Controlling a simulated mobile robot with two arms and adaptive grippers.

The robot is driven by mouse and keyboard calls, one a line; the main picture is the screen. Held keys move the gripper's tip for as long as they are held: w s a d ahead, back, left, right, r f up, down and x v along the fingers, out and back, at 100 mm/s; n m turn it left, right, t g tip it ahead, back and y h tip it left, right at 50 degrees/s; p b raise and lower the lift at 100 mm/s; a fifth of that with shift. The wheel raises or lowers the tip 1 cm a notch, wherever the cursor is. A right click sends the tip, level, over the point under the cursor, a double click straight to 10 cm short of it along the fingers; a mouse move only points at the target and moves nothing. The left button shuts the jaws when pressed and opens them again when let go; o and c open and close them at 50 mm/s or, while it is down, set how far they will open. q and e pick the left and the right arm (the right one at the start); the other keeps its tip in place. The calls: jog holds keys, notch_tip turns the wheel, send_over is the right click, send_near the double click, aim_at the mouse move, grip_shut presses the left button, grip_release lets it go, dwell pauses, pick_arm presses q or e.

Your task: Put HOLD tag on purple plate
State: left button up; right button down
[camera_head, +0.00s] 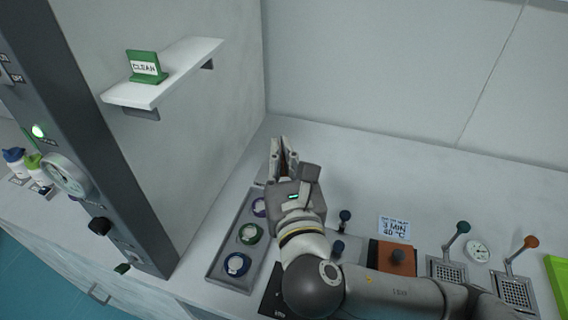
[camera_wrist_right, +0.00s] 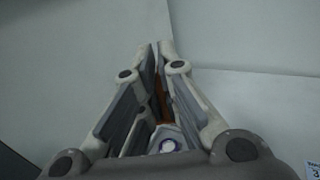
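My right gripper (camera_head: 284,153) is over the counter, just beyond the far end of the grey tray, with its fingers pointing to the back wall. In the right wrist view its fingers (camera_wrist_right: 159,50) are close together, with a thin orange-brown piece (camera_wrist_right: 161,98) between them. No writing shows on that piece, so I cannot tell whether it is the HOLD tag. A purple round piece (camera_head: 259,207) sits at the far end of the tray (camera_head: 219,262), partly hidden by my right gripper. No other purple plate shows clearly. My left gripper is out of view.
A green CLEAN tag (camera_head: 146,67) stands on the white wall shelf (camera_head: 190,62). Green (camera_head: 249,234) and blue (camera_head: 237,264) round pieces share the tray. An orange-brown block (camera_head: 392,257), levers and a 3 MIN card (camera_head: 395,228) are at the right.

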jog(key=shift+w+a+r+m+h, duration=0.15)
jog(key=shift+r+m+h, duration=0.6)
jog(key=shift+h, duration=0.45)
jog(key=shift+s+d+f+n+y, duration=0.1)
jog(key=shift+d+f+n+y, duration=0.15)
jog(key=shift+n+y, duration=0.35)
jog(key=shift+s+d+f+n+y, duration=0.1)
jog(key=shift+d+f+n+y, duration=0.2)
jog(key=shift+y, duration=0.5)
jog(key=shift+d+f+n+y, duration=0.1)
jog(key=shift+f+n+y, duration=0.35)
jog(key=shift+y, duration=0.25)
jog(key=s+d+f+n+g+y, duration=0.1)
jog(key=d+f+n+g+y, duration=0.1)
jog(key=f+n+g+y, duration=0.2)
jog(key=s+d+f+n+g+y, duration=0.1)
jog(key=f+n+g+y, duration=0.3)
jog(key=n+g+y, duration=0.5)
jog(key=shift+s+d+n+g, duration=0.35)
jog(key=shift+n+g, duration=0.25)
jog(key=shift+g, duration=1.2)
